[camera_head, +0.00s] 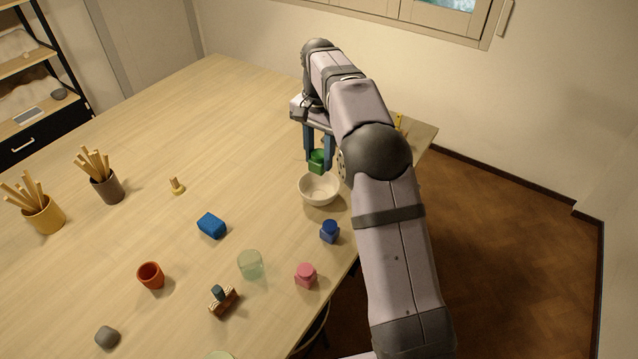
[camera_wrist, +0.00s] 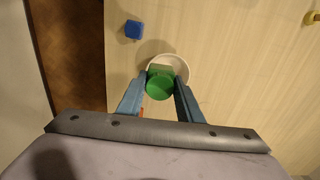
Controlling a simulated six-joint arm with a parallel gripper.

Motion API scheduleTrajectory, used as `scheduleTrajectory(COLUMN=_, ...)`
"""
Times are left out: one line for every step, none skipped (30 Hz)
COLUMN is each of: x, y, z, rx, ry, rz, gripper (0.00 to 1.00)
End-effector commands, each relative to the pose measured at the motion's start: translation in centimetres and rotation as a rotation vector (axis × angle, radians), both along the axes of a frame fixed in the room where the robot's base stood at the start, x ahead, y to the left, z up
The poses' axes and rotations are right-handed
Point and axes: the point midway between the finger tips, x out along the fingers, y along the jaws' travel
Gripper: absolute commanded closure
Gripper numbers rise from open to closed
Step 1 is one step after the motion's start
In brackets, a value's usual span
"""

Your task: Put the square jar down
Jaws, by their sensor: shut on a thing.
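The square jar (camera_head: 317,165) is green, with a round green lid. In the wrist view the jar (camera_wrist: 160,85) sits between the two blue fingers. My gripper (camera_head: 318,154) is shut on it near the table's right edge, behind the white bowl. In the wrist view my gripper (camera_wrist: 162,80) points down and the jar overlaps part of the bowl's rim. I cannot tell how far the jar's base is above the table. My fingers hide part of its sides.
The white bowl (camera_head: 319,196) stands close by the held jar. A blue jar (camera_head: 329,233) and a pink jar (camera_head: 306,276) stand along the right edge. A blue block (camera_head: 211,226) and green glass (camera_head: 250,265) lie further left. The table (camera_head: 235,130) left of my gripper is clear.

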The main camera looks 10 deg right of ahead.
Motion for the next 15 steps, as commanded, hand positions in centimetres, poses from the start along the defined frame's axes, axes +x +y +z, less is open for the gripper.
scheduleTrajectory(x=0.2, y=-0.5, z=0.1, rx=0.000, ry=-0.001, rz=-0.002, gripper=0.96)
scheduleTrajectory(x=0.3, y=-0.6, z=0.1, rx=0.000, ry=-0.001, rz=-0.002, gripper=0.96)
scheduleTrajectory(x=0.3, y=-0.8, z=0.1, rx=0.000, ry=-0.001, rz=-0.002, gripper=0.96)
scheduleTrajectory(x=0.4, y=-0.9, z=0.1, rx=0.001, ry=-0.001, rz=-0.002, gripper=0.96)
scheduleTrajectory(x=0.4, y=-0.9, z=0.1, rx=0.001, ry=-0.001, rz=-0.002, gripper=0.96)
scheduleTrajectory(x=0.4, y=-1.0, z=0.1, rx=0.000, ry=0.000, rz=-0.001, gripper=0.96)
scheduleTrajectory(x=0.4, y=-1.0, z=0.0, rx=0.000, ry=0.000, rz=-0.001, gripper=0.96)
scheduleTrajectory(x=0.4, y=-1.0, z=-0.1, rx=0.000, ry=0.000, rz=-0.001, gripper=0.96)
scheduleTrajectory(x=0.4, y=-1.0, z=-0.3, rx=0.000, ry=0.000, rz=-0.001, gripper=0.96)
scheduleTrajectory(x=0.4, y=-1.0, z=-0.5, rx=0.000, ry=0.000, rz=-0.001, gripper=0.96)
scheduleTrajectory(x=0.3, y=-1.0, z=-0.8, rx=0.000, ry=0.003, rz=-0.001, gripper=0.96)
scheduleTrajectory(x=0.3, y=-1.0, z=-1.3, rx=0.000, ry=0.003, rz=-0.001, gripper=0.96)
scheduleTrajectory(x=0.3, y=-1.0, z=-1.7, rx=0.000, ry=0.004, rz=-0.001, gripper=0.96)
scheduleTrajectory(x=0.3, y=-1.0, z=-2.2, rx=0.000, ry=0.003, rz=-0.001, gripper=0.96)
scheduleTrajectory(x=0.2, y=-1.0, z=-2.8, rx=0.000, ry=0.004, rz=-0.001, gripper=0.96)
